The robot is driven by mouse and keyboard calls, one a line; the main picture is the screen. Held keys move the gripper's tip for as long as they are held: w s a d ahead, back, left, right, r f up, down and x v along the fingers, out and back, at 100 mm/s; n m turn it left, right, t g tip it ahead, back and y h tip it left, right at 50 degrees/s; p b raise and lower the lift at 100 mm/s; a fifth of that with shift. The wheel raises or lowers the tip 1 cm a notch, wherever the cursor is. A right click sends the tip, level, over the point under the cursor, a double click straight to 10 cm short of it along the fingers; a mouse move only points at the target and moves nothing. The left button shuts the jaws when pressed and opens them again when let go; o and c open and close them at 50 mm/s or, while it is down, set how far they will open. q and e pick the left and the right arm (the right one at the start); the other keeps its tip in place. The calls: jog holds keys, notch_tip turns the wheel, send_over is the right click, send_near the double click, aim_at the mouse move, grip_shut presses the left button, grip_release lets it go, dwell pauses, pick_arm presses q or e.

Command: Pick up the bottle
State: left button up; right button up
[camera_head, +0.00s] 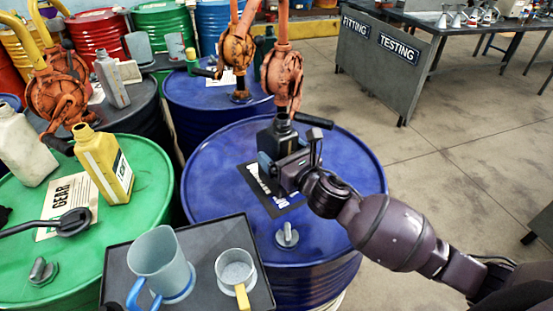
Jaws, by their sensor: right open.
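A dark bottle (277,142) stands upright on the near blue drum, close under the orange hand pump. My right gripper (289,157) is at this bottle, on its near side, with its jaws open. One finger shows at the bottle's left and one at its right; contact cannot be told. The gripper hides the bottle's lower part. My left gripper is not in view.
The orange pump (283,75) and its dark handle (314,121) are just above the gripper. A black tray (205,290) in front holds a clear jug (161,262) and a measuring cup (236,269). A dark workbench (380,72) stands at the back right; the floor before it is clear.

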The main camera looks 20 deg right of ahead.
jog(key=shift+w, duration=0.15)
jog(key=c, duration=1.1)
jog(key=shift+c, duration=1.2)
jog(key=shift+r, duration=0.15)
